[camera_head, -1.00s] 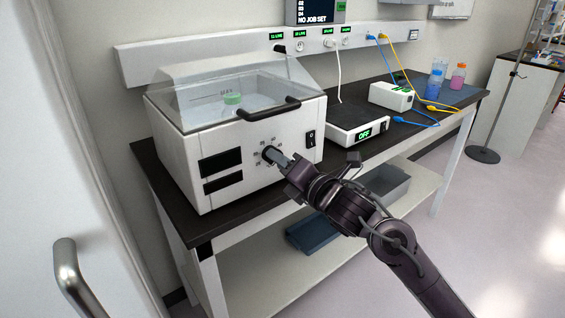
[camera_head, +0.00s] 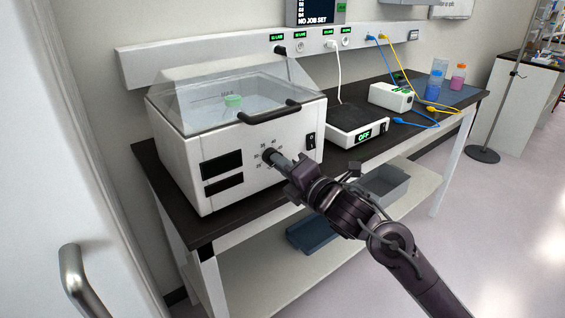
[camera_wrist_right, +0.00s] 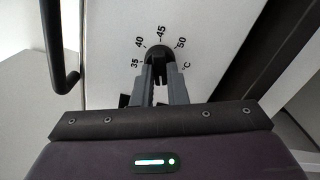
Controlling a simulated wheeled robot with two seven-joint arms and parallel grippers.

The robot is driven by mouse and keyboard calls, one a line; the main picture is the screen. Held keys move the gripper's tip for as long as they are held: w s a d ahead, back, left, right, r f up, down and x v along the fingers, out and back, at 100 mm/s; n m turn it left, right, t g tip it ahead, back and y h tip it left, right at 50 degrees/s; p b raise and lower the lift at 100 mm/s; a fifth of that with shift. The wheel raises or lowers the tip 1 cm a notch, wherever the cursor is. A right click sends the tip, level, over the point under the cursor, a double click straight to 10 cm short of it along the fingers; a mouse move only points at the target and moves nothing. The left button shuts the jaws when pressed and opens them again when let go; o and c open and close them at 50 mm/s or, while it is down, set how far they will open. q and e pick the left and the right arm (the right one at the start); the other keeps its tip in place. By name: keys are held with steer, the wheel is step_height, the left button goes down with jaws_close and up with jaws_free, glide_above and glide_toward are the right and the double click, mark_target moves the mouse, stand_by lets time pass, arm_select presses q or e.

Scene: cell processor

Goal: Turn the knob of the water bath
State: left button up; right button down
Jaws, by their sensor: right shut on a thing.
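The water bath (camera_head: 188,160) is a white box with a clear lid on the dark bench, a green float inside and two dark displays on its front. Its dark round knob (camera_head: 268,155) sits on the front panel, ringed by temperature marks. In the right wrist view the knob (camera_wrist_right: 158,53) has marks 35, 40, 45 and 50 °C around it, and its top lies just under the 45. My right gripper (camera_head: 274,158) is shut on the knob; its two fingers (camera_wrist_right: 157,75) flank the knob's lower part. My left gripper is not in view.
A black lid handle (camera_head: 268,112) juts out above the knob, and a rocker switch (camera_head: 311,141) is to its right. A white device reading OFF (camera_head: 358,124) stands on the bench to the right. Grey bins (camera_head: 385,188) sit on the lower shelf.

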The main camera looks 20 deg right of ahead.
arm_select(q)
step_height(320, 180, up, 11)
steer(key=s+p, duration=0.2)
steer(key=p, duration=0.9)
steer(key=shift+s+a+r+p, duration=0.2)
steer(key=shift+p, duration=0.2)
arm_select(e)
steer(key=shift+m, duration=8.5)
steer(key=c, duration=1.4)
jaws_free()
steer(key=shift+c, duration=0.2)
